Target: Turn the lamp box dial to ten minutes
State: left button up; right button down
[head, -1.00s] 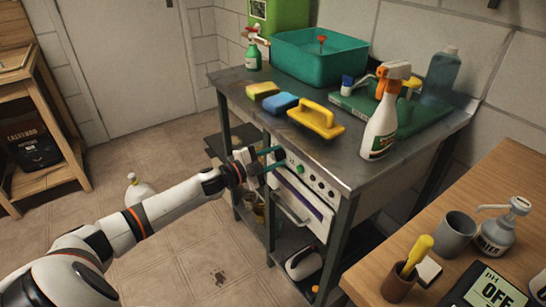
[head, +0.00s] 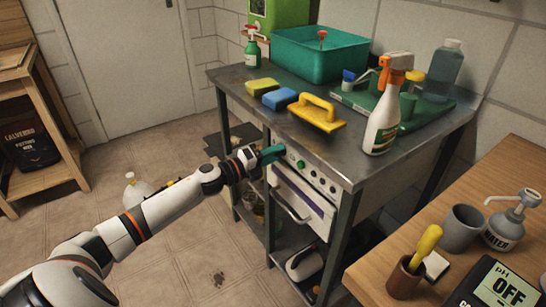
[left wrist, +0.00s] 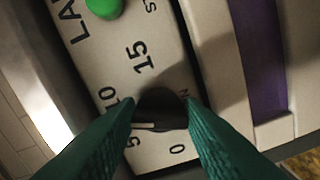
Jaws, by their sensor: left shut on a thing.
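The lamp box (head: 318,185) is the pale panelled unit under the metal bench top, with small dark knobs and a green button on its front. Its dial (left wrist: 162,103) is a dark round knob in the left wrist view, with 0, 5, 10 and 15 printed around it. My left gripper (left wrist: 160,108) has one teal finger on each side of the dial and is shut on it; in the head view it reaches the panel's left end (head: 278,151). A pale mark on the dial shows near the 5, but its exact setting is partly hidden. My right gripper is out of view.
On the bench top (head: 262,112) are a yellow sponge (head: 263,86), a blue sponge (head: 280,99), a yellow-handled float (head: 317,113), a spray bottle (head: 387,115) and a teal tub (head: 318,55). A wooden table (head: 420,230) stands at the right.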

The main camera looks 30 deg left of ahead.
pick_arm(q)
jog(key=shift+f+m+b, duration=0.15)
jog(key=shift+m+b, duration=0.15)
jog(key=shift+m, duration=0.7)
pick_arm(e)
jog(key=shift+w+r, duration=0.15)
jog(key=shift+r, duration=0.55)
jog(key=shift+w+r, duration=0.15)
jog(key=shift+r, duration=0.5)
pick_arm(q)
jog(key=o, duration=1)
jog(key=shift+s, duration=0.1)
jog(key=shift+v, duration=5.95)
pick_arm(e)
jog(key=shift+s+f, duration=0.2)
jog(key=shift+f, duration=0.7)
